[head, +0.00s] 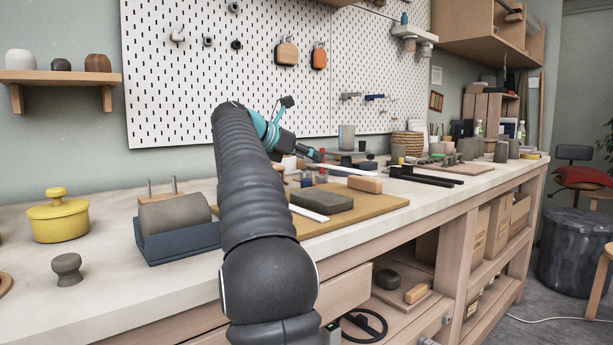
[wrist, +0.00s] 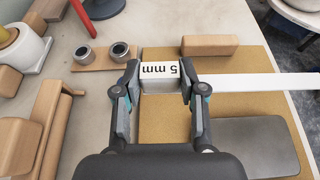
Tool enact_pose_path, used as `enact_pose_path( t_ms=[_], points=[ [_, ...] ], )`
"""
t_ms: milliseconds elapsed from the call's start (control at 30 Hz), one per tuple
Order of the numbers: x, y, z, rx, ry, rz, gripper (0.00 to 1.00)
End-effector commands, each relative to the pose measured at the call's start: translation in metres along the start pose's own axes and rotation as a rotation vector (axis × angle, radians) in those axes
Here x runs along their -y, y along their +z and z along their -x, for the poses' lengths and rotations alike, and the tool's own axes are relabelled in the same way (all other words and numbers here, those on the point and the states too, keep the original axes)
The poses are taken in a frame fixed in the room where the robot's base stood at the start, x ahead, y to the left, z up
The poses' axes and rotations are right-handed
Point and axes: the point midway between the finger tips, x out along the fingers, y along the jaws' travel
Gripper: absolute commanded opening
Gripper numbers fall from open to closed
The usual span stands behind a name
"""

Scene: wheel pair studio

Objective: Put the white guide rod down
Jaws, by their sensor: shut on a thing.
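My gripper (wrist: 160,77) is shut on a white piece marked "5 mm", which I take as the labelled part of the white guide rod (wrist: 265,82). In the wrist view the rod runs right from behind the right finger, across the tan board (wrist: 150,120). That finger hides the join. In the head view the rod (head: 350,170) stretches right from near my gripper (head: 315,156). Its height above the board is hard to tell. A second white rod (head: 309,213) lies on the board beside the dark grey slab (head: 322,201), partly behind my arm.
A wooden block (head: 365,185) lies on the board near the rod. A blue cradle with a grey cylinder (head: 175,213) and a yellow pot (head: 59,215) stand at left. Black rails (head: 430,176) lie farther right. Bare bench shows along the front edge.

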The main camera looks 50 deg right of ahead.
Motion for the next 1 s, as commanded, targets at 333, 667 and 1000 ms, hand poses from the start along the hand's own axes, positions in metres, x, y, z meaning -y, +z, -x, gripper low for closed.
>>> enact_pose_path(
  t_ms=[333,667,1000],
  points=[
    [-0.002,-0.036,-0.012,0.000,0.000,0.001,0.07],
    [-0.002,-0.040,-0.013,0.000,0.000,0.000,0.07],
    [-0.002,-0.048,-0.017,0.000,0.000,0.000,0.07]
  ],
)
